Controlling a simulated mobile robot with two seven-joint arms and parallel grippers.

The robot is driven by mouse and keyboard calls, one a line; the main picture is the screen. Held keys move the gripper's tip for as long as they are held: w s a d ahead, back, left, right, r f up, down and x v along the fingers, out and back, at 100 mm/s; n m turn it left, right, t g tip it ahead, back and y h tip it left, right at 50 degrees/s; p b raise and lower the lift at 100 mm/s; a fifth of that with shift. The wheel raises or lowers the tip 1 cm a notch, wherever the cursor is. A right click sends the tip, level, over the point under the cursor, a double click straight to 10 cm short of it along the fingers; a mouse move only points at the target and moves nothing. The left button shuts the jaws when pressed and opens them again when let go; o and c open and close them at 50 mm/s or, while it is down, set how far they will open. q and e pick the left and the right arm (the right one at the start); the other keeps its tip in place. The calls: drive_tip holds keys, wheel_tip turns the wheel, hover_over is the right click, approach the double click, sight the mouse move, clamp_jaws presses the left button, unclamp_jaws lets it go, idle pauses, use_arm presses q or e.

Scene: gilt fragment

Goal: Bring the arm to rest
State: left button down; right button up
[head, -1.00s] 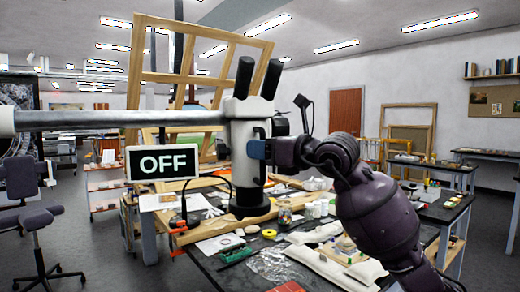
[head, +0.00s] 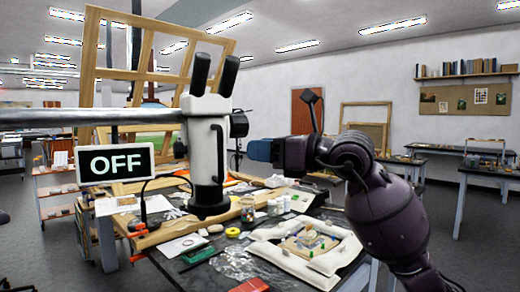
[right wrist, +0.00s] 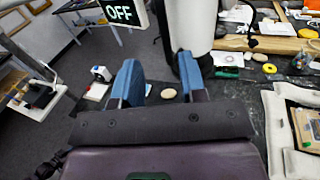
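My right arm (head: 385,215) comes in from the lower right of the head view, raised and bent above the workbench. Its right gripper (head: 262,150) has blue fingers and points left toward the white stereo microscope (head: 208,150). In the head view a gap shows between the fingertips and the microscope. In the right wrist view the two blue fingers of the gripper (right wrist: 158,72) stand apart with nothing held between them. The bench and a small tan oval piece (right wrist: 168,93) show beyond the gap. My left gripper is not in view.
A sign reading OFF (head: 115,163) stands left of the microscope. A framed fragment rests on white padding (head: 270,257) below my right arm. Jars (head: 275,207) and small tools crowd the bench. Open floor (head: 460,255) lies at the right.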

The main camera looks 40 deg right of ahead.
drive_tip(key=shift+r, duration=0.1)
idle(0.3)
